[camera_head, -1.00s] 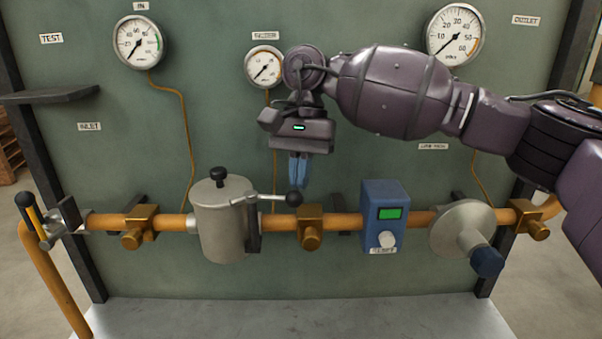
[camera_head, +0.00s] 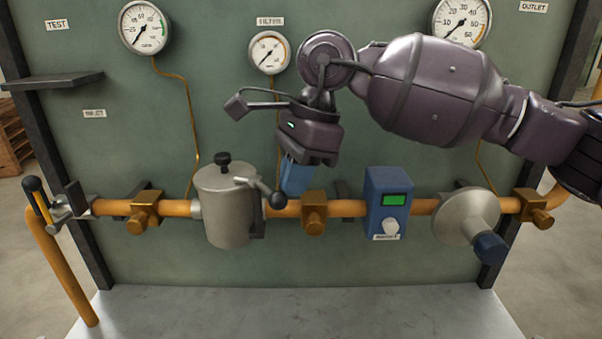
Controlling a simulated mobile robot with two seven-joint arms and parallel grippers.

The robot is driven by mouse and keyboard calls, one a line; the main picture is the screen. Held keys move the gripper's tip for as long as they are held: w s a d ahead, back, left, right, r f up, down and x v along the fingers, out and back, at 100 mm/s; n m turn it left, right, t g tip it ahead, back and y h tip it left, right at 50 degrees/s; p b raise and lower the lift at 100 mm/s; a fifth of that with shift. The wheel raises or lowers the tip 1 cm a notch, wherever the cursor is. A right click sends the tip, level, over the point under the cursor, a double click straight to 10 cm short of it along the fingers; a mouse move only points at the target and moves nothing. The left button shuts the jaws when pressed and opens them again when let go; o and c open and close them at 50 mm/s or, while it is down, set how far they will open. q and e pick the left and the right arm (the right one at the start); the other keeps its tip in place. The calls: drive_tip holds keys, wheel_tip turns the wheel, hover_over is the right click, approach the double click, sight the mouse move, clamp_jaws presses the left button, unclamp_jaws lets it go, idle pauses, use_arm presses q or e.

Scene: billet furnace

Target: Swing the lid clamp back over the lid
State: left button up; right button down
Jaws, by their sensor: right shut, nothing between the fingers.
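The grey filter canister (camera_head: 228,218) stands on the orange pipe, its lid (camera_head: 222,178) topped by a black knob (camera_head: 222,159). The lid clamp (camera_head: 262,189) is a metal lever with a black ball end (camera_head: 278,200). It starts near the lid's right edge and points right and down, with its ball outside the canister. My right gripper (camera_head: 293,186) is shut and empty. Its blue fingers point down just right of the clamp's ball, tilted, and partly behind it in the picture. I cannot tell whether they touch the clamp. My left gripper is not in view.
A brass valve (camera_head: 314,212) sits on the pipe right of the canister, then a blue box with a green display (camera_head: 388,203) and a grey disc fitting (camera_head: 464,214). Another brass valve (camera_head: 145,210) is on the left. Gauges hang above. The marble bench top (camera_head: 300,310) is clear.

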drive_tip(key=shift+s+a+f+m, duration=0.1)
drive_tip(key=shift+s+a+m, duration=0.45)
drive_tip(key=shift+m, duration=0.45)
drive_tip(key=shift+s+a, duration=0.1)
drive_tip(key=shift+s, duration=0.1)
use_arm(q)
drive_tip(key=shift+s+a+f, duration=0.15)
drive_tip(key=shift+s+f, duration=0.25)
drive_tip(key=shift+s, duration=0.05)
use_arm(e)
drive_tip(key=shift+a, duration=0.1)
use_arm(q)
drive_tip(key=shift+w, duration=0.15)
use_arm(e)
drive_tip(key=shift+s, duration=0.15)
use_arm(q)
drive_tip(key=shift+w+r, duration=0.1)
